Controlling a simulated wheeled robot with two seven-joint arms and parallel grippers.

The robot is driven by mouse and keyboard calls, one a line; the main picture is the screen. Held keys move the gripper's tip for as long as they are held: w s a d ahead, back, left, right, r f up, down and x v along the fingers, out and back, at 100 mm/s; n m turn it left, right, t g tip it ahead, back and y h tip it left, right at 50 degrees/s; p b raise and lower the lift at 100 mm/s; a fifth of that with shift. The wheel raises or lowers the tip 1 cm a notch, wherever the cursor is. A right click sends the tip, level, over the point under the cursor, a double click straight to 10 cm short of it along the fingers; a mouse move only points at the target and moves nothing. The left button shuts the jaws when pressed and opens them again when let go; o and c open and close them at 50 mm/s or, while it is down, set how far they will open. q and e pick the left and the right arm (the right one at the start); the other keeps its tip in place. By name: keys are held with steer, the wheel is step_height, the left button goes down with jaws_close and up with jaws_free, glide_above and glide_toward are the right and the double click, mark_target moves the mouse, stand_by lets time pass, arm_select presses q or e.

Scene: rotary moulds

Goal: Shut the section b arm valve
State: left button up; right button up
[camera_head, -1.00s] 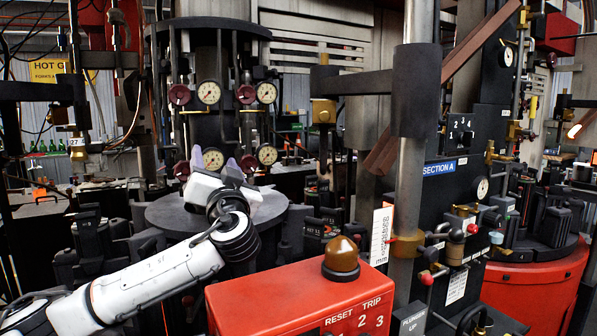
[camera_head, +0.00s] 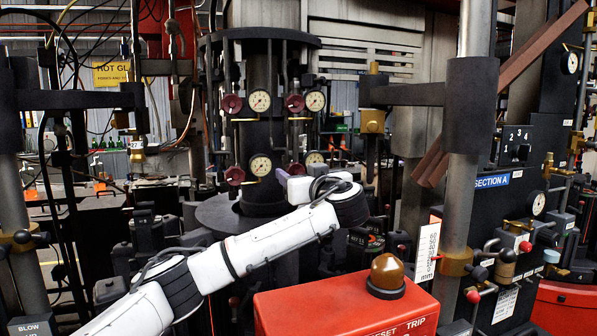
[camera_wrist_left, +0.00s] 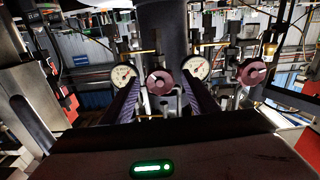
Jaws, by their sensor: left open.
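Several dark red round valve knobs sit beside dial gauges on the dark central column (camera_head: 257,110), in an upper and a lower row. The upper knobs (camera_head: 231,104) and (camera_head: 294,103) and the lower left knob (camera_head: 234,176) show clearly; the lower right one is partly hidden. No section B label is readable. My right gripper is out of view.
A red box (camera_head: 345,306) with an amber dome (camera_head: 386,272) stands in the front. A dark panel (camera_head: 505,215) labelled SECTION A, with small valves, stands at the right behind a grey post (camera_head: 466,130). Dark machine parts crowd around the column.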

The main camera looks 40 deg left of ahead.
arm_select(q)
steer(key=c, duration=1)
steer(key=m+b, duration=0.3)
steer(key=m, duration=0.2)
steer(key=shift+b, duration=0.4)
steer(key=shift+c, duration=0.2)
steer(key=shift+m+p, duration=0.55)
steer(key=shift+m, duration=0.55)
steer(key=m+p, duration=0.1)
steer(key=m, duration=0.1)
steer(key=shift+m+p, duration=0.3)
steer(key=shift+m, duration=0.1)
steer(key=m+p, duration=0.1)
steer(key=m, duration=0.1)
steer(key=shift+m, duration=0.3)
steer(key=m, duration=1.3)
steer(key=shift+m, duration=0.3)
steer(key=m, duration=0.4)
steer(key=shift+m, duration=0.3)
steer(key=m, duration=0.9)
steer(key=shift+f+m, duration=0.1)
steer(key=shift+m, duration=2)
